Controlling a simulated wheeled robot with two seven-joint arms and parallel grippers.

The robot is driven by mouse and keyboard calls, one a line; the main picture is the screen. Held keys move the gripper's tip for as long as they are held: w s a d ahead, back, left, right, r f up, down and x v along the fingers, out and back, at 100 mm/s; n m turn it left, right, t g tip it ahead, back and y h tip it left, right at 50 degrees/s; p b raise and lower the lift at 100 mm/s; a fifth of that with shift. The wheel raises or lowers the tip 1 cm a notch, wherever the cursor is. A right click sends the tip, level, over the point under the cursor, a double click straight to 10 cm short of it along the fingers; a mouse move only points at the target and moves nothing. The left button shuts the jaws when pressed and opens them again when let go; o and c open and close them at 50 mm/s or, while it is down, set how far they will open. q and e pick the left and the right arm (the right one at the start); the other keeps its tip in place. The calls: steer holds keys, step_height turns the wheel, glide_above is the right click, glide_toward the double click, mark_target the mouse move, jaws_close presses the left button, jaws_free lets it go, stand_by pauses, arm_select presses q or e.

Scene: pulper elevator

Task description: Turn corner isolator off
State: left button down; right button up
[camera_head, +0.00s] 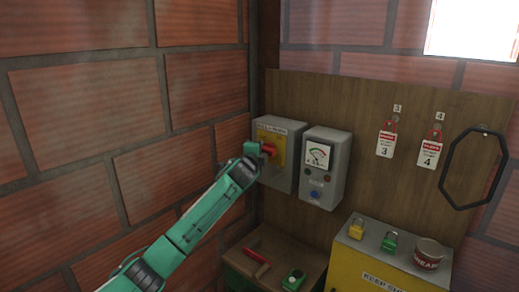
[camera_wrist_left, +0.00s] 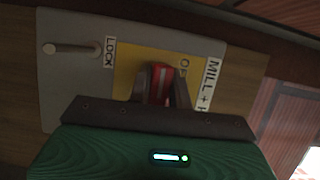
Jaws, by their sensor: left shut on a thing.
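The corner isolator is a grey box (camera_head: 285,127) with a yellow plate (camera_head: 279,146) and a red handle (camera_head: 268,149), on the wooden board by the wall corner. My left gripper (camera_head: 262,151) reaches it from the left and is shut on the red handle. In the left wrist view the red handle (camera_wrist_left: 160,84) sits between the dark fingers, in front of the yellow plate (camera_wrist_left: 128,62). A label reading LOCK (camera_wrist_left: 109,52) and a metal hasp or lever (camera_wrist_left: 72,48) show beside the plate. The handle's exact angle is hard to tell. My right gripper is not in view.
A grey meter box (camera_head: 323,167) hangs just right of the isolator. Two red-and-white tags (camera_head: 386,144) and a black hoop (camera_head: 474,168) hang further right. Below, a yellow box (camera_head: 375,264) holds padlocks and a tin (camera_head: 428,254); a lower shelf (camera_head: 285,250) holds a red-handled tool and a green item.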

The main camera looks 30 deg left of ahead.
arm_select(q)
steer(key=c, duration=1.3)
jaws_free()
steer(key=shift+s+d+f+b, duration=0.2)
steer(key=shift+s+b, duration=0.1)
steer(key=shift+s, duration=0.15)
steer(key=b+v, duration=0.2)
steer(key=v, duration=0.4)
steer(key=b+v, duration=0.3)
steer(key=v, duration=0.4)
steer(key=shift+a+r, duration=0.1)
steer(key=shift+r, duration=0.15)
